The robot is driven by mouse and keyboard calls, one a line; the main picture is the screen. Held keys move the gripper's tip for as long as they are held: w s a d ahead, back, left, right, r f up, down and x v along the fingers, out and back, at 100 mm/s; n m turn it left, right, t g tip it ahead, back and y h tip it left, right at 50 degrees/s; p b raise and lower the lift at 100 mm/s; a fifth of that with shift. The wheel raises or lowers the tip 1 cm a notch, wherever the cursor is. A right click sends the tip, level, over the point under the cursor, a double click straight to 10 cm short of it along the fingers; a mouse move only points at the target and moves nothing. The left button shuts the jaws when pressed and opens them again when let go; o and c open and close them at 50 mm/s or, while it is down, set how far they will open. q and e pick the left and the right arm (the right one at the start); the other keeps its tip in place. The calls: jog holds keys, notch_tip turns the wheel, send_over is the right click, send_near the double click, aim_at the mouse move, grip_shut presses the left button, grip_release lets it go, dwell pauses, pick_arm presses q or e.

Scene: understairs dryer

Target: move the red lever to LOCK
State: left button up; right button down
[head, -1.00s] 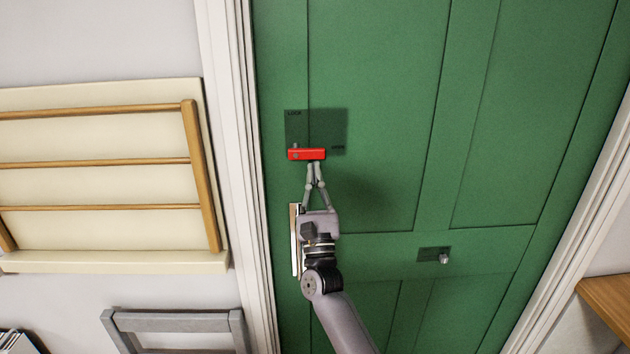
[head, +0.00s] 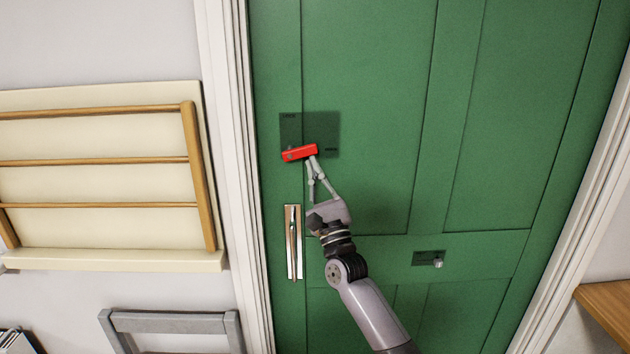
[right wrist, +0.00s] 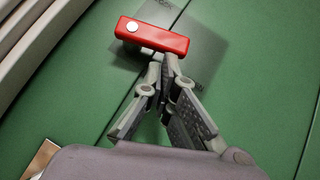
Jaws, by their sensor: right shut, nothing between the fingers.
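The red lever (head: 300,153) sits on a dark plate (head: 322,130) on the green door, tilted with its right end slightly raised. Its pivot end is at the left. The plate has LOCK lettering at its upper left and a second small label at the lower right, too small to read. My right gripper (head: 312,161) is shut and empty, its fingertips at the underside of the lever's right part. In the right wrist view the lever (right wrist: 152,36) lies just beyond the fingertips (right wrist: 165,58), which seem to touch its lower edge. My left gripper is not in view.
The green door (head: 375,100) fills the middle. A metal door handle (head: 293,243) is below the plate, and a small knob (head: 437,263) is lower right. White frame (head: 226,120) borders the door.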

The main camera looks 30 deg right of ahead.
aim_at(320, 153)
jog(key=n+y, duration=0.1)
jog(key=r+n+y, duration=0.1)
jog(key=n+y, duration=0.1)
jog(key=n, duration=0.1)
jog(key=shift+s+d+r+g+y, duration=0.2)
jog(key=shift+s+d+g+y, duration=0.05)
jog(key=shift+d+g+y, duration=0.05)
jog(key=n+g+y+p, duration=0.1)
jog(key=n, duration=0.1)
jog(key=r+n+y, duration=0.1)
jog(key=n+y, duration=0.1)
jog(key=shift+w+d+r+g+p, duration=0.15)
jog(key=shift+g+p, duration=0.25)
jog(key=r+n+g+y+p, duration=0.1)
jog(key=n, duration=0.1)
jog(key=shift+r+n, duration=0.15)
jog(key=shift+n, duration=0.15)
notch_tip(320, 153, up, 2)
jog(key=n+g+y+p, duration=0.1)
jog(key=n+g+p, duration=0.2)
jog(key=n+p, duration=0.1)
jog(key=shift+r+g+p, duration=0.15)
jog(key=shift+g+p, duration=0.15)
jog(key=shift+p, duration=0.1)
jog(key=shift+a+n+y, duration=0.25)
jog(key=shift+n+y, duration=0.05)
jog(key=shift+n, duration=0.1)
jog(key=shift+w, duration=0.1)
jog(key=shift+f, duration=0.2)
